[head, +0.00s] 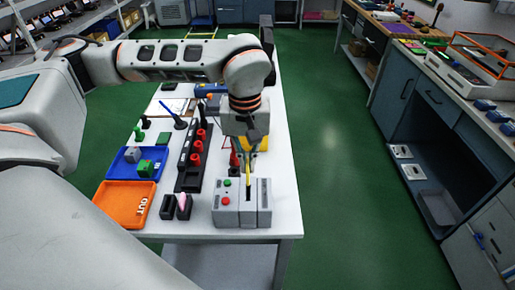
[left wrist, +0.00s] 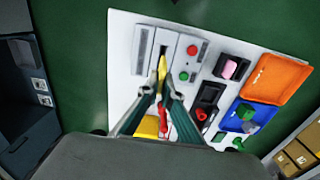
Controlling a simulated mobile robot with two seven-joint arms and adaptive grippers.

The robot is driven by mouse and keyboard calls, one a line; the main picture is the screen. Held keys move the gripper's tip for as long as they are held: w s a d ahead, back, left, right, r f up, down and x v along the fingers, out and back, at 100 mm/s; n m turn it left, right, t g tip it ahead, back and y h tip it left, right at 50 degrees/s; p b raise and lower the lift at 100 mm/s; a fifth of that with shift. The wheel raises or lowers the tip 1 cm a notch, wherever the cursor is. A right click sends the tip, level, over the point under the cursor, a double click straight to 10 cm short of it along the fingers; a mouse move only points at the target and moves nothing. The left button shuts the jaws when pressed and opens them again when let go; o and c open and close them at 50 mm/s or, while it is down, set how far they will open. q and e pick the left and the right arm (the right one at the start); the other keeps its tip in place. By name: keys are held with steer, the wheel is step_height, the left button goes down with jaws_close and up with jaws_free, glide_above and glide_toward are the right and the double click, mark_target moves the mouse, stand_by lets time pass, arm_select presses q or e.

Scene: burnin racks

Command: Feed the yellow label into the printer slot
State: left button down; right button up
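The grey printer (head: 227,213) stands at the near end of the white table, with red and green buttons and a dark slot (head: 249,192) on top. It also shows in the left wrist view (left wrist: 181,45). My left gripper (head: 246,160) is above and just behind the printer, pointing down. Its fingers (left wrist: 160,95) are closed around the thin yellow label (left wrist: 162,70), which sticks out past the fingertips toward the slot (left wrist: 165,56). The label (head: 247,176) hangs down at the slot in the head view; I cannot tell whether its tip is inside. My right gripper is not in view.
Left of the printer are a black holder with a pink piece (head: 183,201), an orange tray (head: 128,211), a blue tray (head: 116,167) and a black rack with red parts (head: 187,181). A yellow object (head: 263,144) sits behind the gripper. Green floor is free to the right.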

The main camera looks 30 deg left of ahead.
arm_select(q)
steer(key=shift+s+f, duration=0.15)
steer(key=shift+f, duration=0.1)
steer(key=shift+s+f+b, duration=0.15)
steer(key=shift+f+b, duration=0.1)
steer(key=shift+b, duration=0.25)
steer(key=shift+f, duration=0.3)
steer(key=shift+f+b, duration=0.8)
steer(key=shift+b, duration=0.1)
steer(key=shift+f, duration=0.25)
steer(key=shift+f+b, duration=0.3)
steer(key=shift+b, duration=0.2)
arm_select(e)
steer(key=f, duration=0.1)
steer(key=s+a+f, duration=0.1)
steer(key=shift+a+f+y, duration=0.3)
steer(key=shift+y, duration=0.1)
arm_select(q)
steer(key=shift+p, duration=0.4)
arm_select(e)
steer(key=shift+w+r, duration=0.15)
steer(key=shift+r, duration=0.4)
